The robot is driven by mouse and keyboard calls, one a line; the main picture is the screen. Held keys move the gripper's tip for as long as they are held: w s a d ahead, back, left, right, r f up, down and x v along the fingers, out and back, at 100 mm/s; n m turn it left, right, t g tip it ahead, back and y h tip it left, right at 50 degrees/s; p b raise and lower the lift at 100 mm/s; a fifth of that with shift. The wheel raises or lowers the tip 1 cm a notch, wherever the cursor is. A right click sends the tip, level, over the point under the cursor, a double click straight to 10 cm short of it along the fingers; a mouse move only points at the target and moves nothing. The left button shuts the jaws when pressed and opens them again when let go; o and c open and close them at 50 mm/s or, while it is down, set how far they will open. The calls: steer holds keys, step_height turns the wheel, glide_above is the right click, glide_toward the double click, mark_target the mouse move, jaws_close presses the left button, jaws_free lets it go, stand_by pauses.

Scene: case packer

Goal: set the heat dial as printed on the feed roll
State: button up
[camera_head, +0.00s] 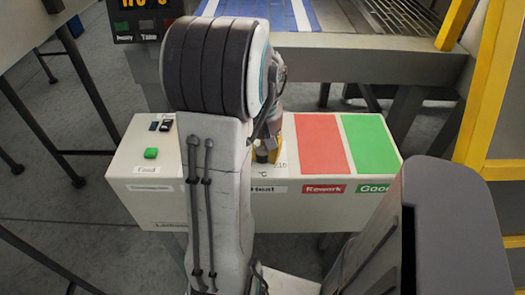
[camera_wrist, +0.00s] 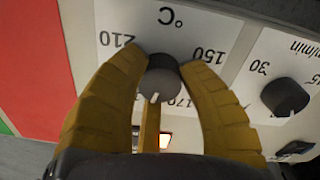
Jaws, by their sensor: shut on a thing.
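The heat dial (camera_wrist: 161,84) is a dark round knob on a white plate marked °C, seen in the wrist view. The plate shows 210 at left, 150 at right and a partly covered 170 at lower right. The knob's white pointer mark points down, a little left of the 170. My gripper (camera_wrist: 164,68) is shut on the knob, one yellow finger on each side; the fingers hide part of the scale. In the head view my gripper (camera_head: 267,152) is at the panel top, mostly behind my arm. I cannot make out the feed roll or its print.
A second dark dial (camera_wrist: 286,97), marked m/min with a 30, sits right of the heat dial in the wrist view. The panel box (camera_head: 135,190) carries a green button (camera_head: 151,153), a red Rework area (camera_head: 322,143) and a green Good area (camera_head: 370,143). A yellow frame (camera_head: 490,100) stands right.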

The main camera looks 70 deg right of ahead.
mark_target(263, 151)
steer(key=m, duration=0.5)
steer(key=shift+f, duration=0.15)
steer(key=shift+a+m, duration=0.1)
steer(key=shift+m, duration=0.2)
stand_by(0.4)
steer(key=o, duration=1.2)
step_height(263, 151, up, 12)
steer(key=shift+r, duration=0.1)
stand_by(0.6)
